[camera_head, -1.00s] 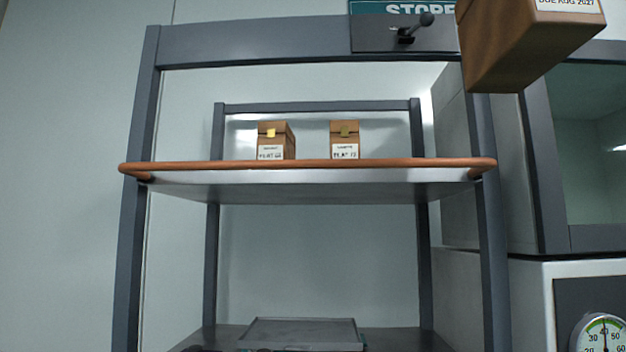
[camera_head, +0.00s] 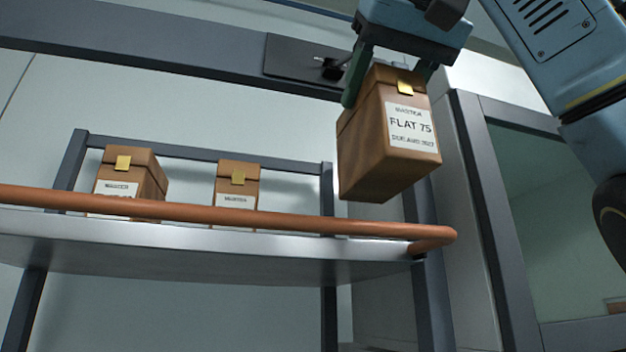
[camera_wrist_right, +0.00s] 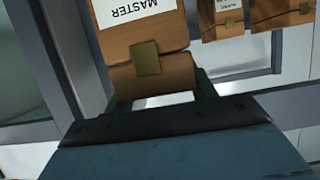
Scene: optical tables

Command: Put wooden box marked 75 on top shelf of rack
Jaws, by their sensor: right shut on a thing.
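The wooden box marked FLAT 75 (camera_head: 385,150) hangs from my right gripper (camera_head: 398,78) in the head view, slightly tilted. The gripper is shut on the box's upper part. The box is above the right end of the top shelf (camera_head: 200,245), higher than the shelf's copper-coloured rail (camera_head: 240,216), and seems clear of it. In the right wrist view the same box (camera_wrist_right: 140,35) shows its brass clasp and a label reading MASTER. My left gripper is not in view.
Two similar wooden boxes stand on the top shelf, one at the left (camera_head: 128,180) and one near the middle (camera_head: 237,190). The rail runs along the shelf's front edge. A glass-fronted cabinet (camera_head: 540,200) stands to the right of the rack.

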